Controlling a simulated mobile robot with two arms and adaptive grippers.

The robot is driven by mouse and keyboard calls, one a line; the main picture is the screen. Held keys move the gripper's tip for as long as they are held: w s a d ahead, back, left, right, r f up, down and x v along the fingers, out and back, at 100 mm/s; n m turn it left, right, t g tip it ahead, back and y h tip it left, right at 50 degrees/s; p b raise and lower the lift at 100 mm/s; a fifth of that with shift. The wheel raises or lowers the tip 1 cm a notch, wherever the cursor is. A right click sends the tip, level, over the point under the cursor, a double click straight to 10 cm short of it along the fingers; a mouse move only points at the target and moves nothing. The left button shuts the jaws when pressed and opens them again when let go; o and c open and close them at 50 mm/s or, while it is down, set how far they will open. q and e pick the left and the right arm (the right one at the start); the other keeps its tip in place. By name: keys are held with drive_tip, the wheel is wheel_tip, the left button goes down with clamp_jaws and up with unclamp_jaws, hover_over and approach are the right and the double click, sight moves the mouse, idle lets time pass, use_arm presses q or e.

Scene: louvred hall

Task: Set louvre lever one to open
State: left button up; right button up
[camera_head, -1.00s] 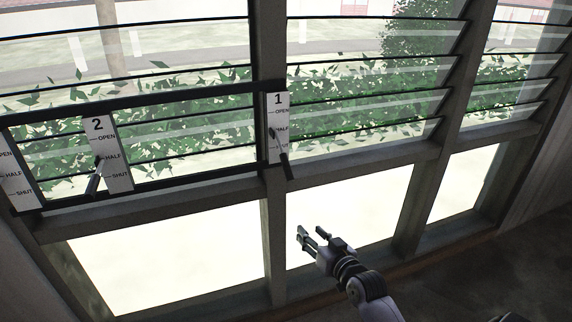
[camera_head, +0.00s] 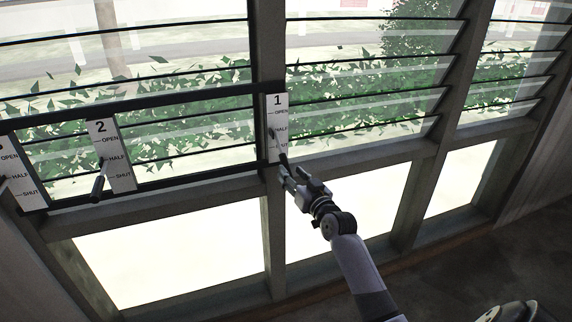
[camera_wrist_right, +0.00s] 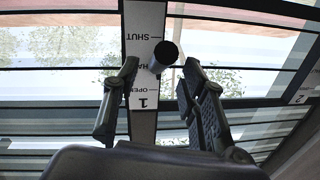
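The plate of louvre lever one (camera_head: 279,104), white with a black 1 and the marks OPEN, HALF and SHUT, is on the frame beside the middle post. Its dark lever (camera_head: 283,158) is at the low end, by SHUT; its outer end is partly hidden by my right gripper. My right gripper (camera_head: 287,174) is open just below and in front of it. In the right wrist view the plate (camera_wrist_right: 143,30) appears upside down and the lever's round end (camera_wrist_right: 165,53) shows between the spread fingers, with visible gaps. My left gripper is not in view.
Another lever plate (camera_head: 20,175) is cut off at the left edge. A dark horizontal rail (camera_head: 200,178) and the middle post (camera_head: 270,60) border lever one.

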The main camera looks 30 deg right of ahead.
sight(289, 170)
drive_tip(key=shift+w+d, duration=0.15)
drive_tip(key=shift+w, duration=1)
drive_tip(key=shift+w+d, duration=0.15)
drive_tip(key=shift+w, duration=1)
drive_tip(key=shift+c, duration=0.4)
clamp_jaws()
